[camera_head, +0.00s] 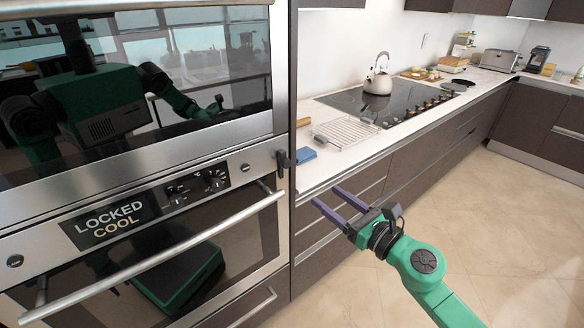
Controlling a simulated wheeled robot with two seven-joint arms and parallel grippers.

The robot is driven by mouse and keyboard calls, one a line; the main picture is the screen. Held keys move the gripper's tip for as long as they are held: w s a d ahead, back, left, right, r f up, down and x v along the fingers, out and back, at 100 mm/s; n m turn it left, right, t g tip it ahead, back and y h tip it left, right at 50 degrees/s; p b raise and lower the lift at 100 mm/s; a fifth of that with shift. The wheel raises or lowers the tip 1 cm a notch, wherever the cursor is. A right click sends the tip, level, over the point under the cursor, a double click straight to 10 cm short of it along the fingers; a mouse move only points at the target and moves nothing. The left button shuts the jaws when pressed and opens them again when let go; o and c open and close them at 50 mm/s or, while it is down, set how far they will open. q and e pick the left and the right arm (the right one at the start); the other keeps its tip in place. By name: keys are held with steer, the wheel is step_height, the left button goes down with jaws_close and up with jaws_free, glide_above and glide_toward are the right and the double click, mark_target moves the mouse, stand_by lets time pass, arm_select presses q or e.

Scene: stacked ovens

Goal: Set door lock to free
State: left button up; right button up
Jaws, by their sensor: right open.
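Two stacked ovens stand at the left. A small black lever-like part (284,161) sits at the right edge of the panel. My right gripper (326,203) has two purple fingers, open and empty. It is right of the lower oven, in front of the drawers, apart from the lever. My left gripper is not in view, apart from the robot's reflection in the oven glass.
A counter (315,170) runs along the right with a wire rack (344,132), a blue block (306,154), a cooktop (395,104) and a kettle (378,80). The tiled floor (480,230) at the right is clear.

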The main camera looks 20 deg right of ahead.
steer(key=p, duration=0.3)
glide_toward(288, 165)
steer(key=x, duration=0.7)
steer(key=shift+w+a+f+p, duration=0.1)
steer(key=shift+w+a+p, duration=0.05)
steer(key=shift+w+p, duration=0.25)
steer(key=shift+s, duration=0.1)
steer(key=shift+c, duration=0.6)
jaws_close()
